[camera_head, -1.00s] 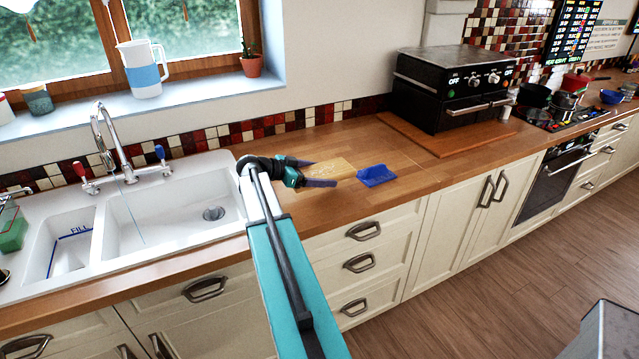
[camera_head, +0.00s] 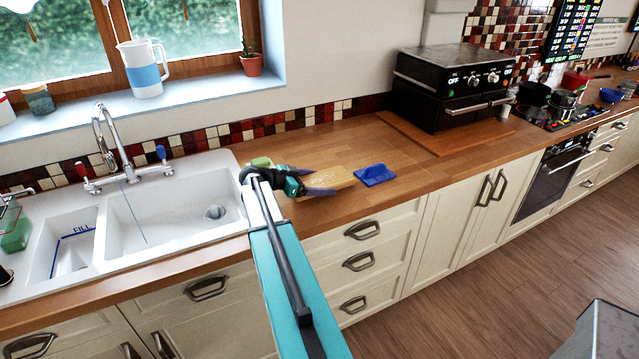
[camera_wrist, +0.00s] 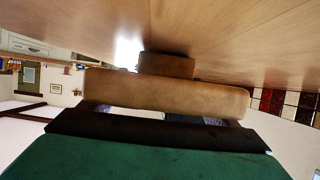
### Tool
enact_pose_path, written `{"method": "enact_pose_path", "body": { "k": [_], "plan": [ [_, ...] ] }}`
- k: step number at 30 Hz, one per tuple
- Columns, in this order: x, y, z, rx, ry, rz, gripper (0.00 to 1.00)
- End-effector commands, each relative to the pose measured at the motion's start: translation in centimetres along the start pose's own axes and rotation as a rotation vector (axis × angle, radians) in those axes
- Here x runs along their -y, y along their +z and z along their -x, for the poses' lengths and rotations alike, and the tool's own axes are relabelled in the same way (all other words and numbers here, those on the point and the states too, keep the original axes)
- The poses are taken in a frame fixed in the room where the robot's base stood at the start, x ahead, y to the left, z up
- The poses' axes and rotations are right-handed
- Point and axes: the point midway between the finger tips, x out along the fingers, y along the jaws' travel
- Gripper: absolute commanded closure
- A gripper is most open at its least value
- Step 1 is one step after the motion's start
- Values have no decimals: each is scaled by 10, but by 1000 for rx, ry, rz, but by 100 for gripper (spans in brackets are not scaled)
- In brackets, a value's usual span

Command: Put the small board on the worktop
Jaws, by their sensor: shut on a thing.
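The small board (camera_head: 332,180) is a pale wooden piece with light markings, at the worktop (camera_head: 410,175) right of the sink. My gripper (camera_head: 306,183) is shut on its near left end. In the wrist view the board (camera_wrist: 165,94) shows as a brown wooden bar across my jaws, with a smaller wooden part beyond it. The worktop surface (camera_wrist: 235,40) lies very close to it there. I cannot tell whether the board touches the worktop. My gripper hides the board's left end in the head view.
A blue object (camera_head: 375,174) lies just right of the board. A green item (camera_head: 261,162) is behind my gripper. The white sink (camera_head: 175,210) is to the left. A black oven (camera_head: 450,85) stands on a wooden slab (camera_head: 455,140) at the right.

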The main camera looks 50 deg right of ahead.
Motion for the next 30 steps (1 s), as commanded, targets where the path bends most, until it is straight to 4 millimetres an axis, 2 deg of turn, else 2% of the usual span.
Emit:
{"method": "enact_pose_path", "body": {
  "k": [3, 4, 6, 20, 26, 30],
  "plan": [
    [0, 2, -1, -2, 0, 0, 51],
    [0, 1, -1, 0, 0, 0, 13],
    [0, 1, 0, 0, 0, 0, 1],
    [0, -1, 2, 0, 0, 0, 0],
    [0, 1, 24, 0, -2, -1, 0],
    [0, 2, 46, 0, -3, -2, 0]
  ]
}}
